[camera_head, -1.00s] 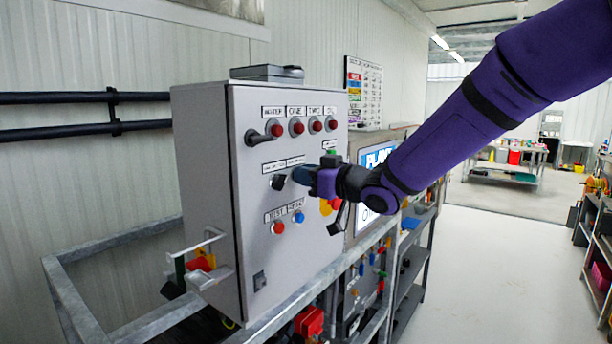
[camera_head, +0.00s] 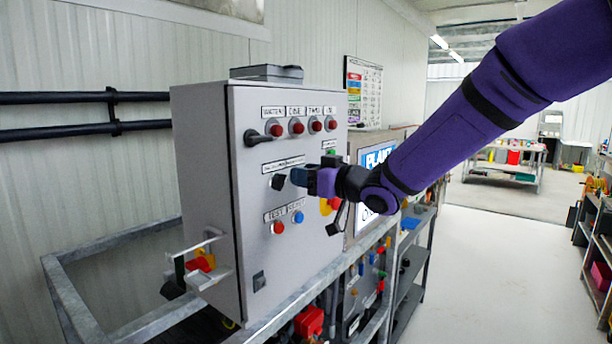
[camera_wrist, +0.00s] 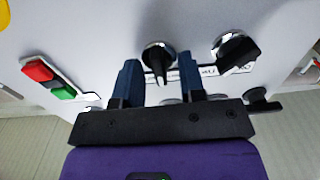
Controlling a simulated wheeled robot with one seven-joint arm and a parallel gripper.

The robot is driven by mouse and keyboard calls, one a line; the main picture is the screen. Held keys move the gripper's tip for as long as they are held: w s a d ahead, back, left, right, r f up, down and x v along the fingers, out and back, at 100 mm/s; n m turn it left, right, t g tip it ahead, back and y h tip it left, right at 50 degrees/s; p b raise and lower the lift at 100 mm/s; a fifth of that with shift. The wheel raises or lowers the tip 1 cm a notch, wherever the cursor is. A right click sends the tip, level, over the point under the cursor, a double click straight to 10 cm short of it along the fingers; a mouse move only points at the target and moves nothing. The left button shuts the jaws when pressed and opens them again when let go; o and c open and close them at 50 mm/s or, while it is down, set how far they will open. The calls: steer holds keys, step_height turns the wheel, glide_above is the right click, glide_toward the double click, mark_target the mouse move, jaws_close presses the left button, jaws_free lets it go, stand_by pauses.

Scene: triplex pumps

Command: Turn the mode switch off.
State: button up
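A grey control cabinet (camera_head: 250,230) carries two black rotary switches side by side under a white label strip. The left switch (camera_head: 278,182) is clear of my gripper and also shows at the right of the wrist view (camera_wrist: 235,50). The other switch (camera_wrist: 158,60) sits between my gripper's fingers in the wrist view; my gripper hides it in the head view. I cannot read the labels well enough to tell which is the mode switch. My gripper (camera_head: 309,178) is open, with blue fingers on either side of that switch and gaps visible in the wrist view (camera_wrist: 159,80).
Red lamps (camera_head: 297,126) line the cabinet's top. A red button (camera_head: 278,227) and a blue button (camera_head: 298,217) sit below. A red and green button pair (camera_wrist: 50,80) is left in the wrist view. The aisle is clear.

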steer(key=v, duration=1)
steer(key=shift+s+d, duration=0.25)
steer(key=shift+d, duration=0.1)
steer(key=s+d+r+m+t+h, duration=0.1)
steer(key=s+d+m+h, duration=0.25)
steer(key=d+h, duration=0.4)
steer(key=s+d+m+t+h, duration=0.1)
steer(key=s+d+m+h, duration=0.25)
steer(key=d+h, duration=0.4)
steer(key=s+d+f+m+g, duration=0.1)
steer(key=s+d+g, duration=0.1)
steer(key=s, duration=0.5)
steer(key=s+d+f+m+g, duration=0.1)
steer(key=s+d+f+g, duration=0.1)
steer(key=s, duration=0.5)
steer(key=s+d+f+m+g, duration=0.1)
steer(key=s+d+f+g, duration=0.1)
steer(key=s, duration=0.5)
steer(key=shift+g+y, duration=0.4)
steer(key=shift+g, duration=0.4)
